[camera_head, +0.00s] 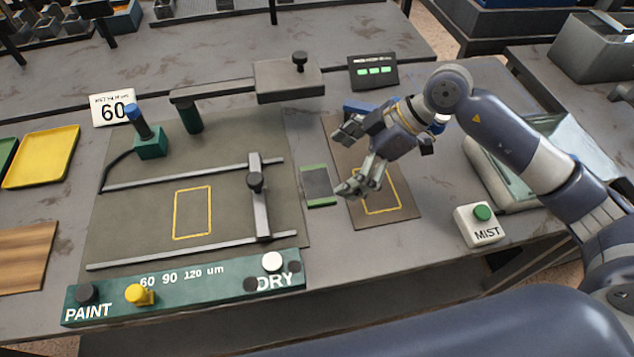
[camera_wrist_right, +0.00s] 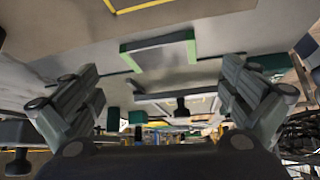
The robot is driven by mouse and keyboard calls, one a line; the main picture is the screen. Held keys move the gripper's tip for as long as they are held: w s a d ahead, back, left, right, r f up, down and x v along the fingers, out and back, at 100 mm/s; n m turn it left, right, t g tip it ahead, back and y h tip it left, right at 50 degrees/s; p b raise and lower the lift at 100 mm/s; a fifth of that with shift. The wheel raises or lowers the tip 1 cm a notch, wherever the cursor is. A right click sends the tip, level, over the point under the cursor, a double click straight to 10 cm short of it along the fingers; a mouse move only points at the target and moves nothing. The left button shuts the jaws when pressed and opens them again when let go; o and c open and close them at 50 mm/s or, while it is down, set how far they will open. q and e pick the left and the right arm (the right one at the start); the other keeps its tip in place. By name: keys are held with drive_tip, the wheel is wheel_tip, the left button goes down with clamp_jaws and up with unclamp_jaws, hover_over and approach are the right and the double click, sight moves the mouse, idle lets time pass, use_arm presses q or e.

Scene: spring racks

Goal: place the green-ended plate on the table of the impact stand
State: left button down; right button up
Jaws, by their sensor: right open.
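The green-ended plate (camera_head: 318,186), dark grey with a green strip at each end, lies flat between the coating mat and a brown board (camera_head: 385,214) with a yellow outline. The plate also shows in the wrist view (camera_wrist_right: 160,55), beyond the fingers. My right gripper (camera_head: 346,162) is open and empty, with its fingers spread towards the plate and apart from it. It covers part of the brown board and of a blue part (camera_head: 358,108) behind it, perhaps the impact stand; I cannot tell for sure. My left gripper is not in view.
A green PAINT/DRY panel (camera_head: 205,290) runs along the front. A MIST button box (camera_head: 480,226) and a glass-lidded box (camera_head: 500,180) stand right. A yellow tray (camera_head: 42,158) lies left.

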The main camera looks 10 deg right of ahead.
sight(318, 183)
drive_tip(key=p+x, duration=0.1)
drive_tip(key=x, duration=0.4)
drive_tip(key=shift+a+f, duration=0.25)
drive_tip(key=shift+a, duration=0.05)
drive_tip(key=shift+c, duration=0.6)
drive_tip(key=c, duration=1.3)
drive_tip(key=shift+c, duration=1.4)
drive_tip(key=shift+r, duration=0.1)
